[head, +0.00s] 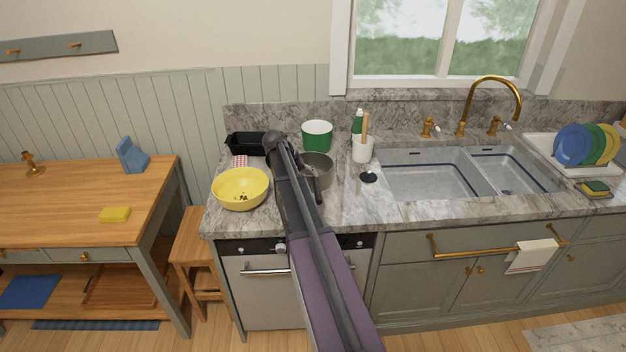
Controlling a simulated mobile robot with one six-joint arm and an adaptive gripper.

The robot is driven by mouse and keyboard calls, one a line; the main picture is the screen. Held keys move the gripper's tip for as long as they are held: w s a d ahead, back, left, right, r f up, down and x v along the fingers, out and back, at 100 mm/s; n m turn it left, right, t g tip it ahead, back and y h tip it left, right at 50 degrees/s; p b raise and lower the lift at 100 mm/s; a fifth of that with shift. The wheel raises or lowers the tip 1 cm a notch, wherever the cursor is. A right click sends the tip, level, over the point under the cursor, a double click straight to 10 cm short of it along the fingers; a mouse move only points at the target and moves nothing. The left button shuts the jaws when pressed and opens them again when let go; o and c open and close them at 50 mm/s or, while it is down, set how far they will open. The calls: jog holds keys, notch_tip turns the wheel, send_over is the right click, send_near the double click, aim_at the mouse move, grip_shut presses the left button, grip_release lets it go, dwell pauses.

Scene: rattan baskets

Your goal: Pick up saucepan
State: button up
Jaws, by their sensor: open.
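The saucepan is a grey metal pan (319,163) on the marble counter, right of the yellow bowl and in front of the green pot. My arm crosses the view from the bottom edge up to the counter and covers the pan's left side. A dark, handle-like piece shows at the pan's front, close beside my arm. I cannot make out my gripper's fingers; only arm links show, so its position relative to the pan cannot be told.
Around the pan stand a yellow bowl (241,190), a black tray (247,145), a green pot (317,136), a white utensil crock (362,150) and a small black item (368,177). A double sink (428,193) is right. A wooden table (70,207) and stool (190,255) are left.

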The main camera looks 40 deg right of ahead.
aim_at(315, 185)
jog(key=shift+b+x, duration=2.1)
jog(key=shift+x, duration=0.5)
jog(key=shift+s+r, duration=0.1)
jog(key=shift+s, duration=0.05)
grip_shut()
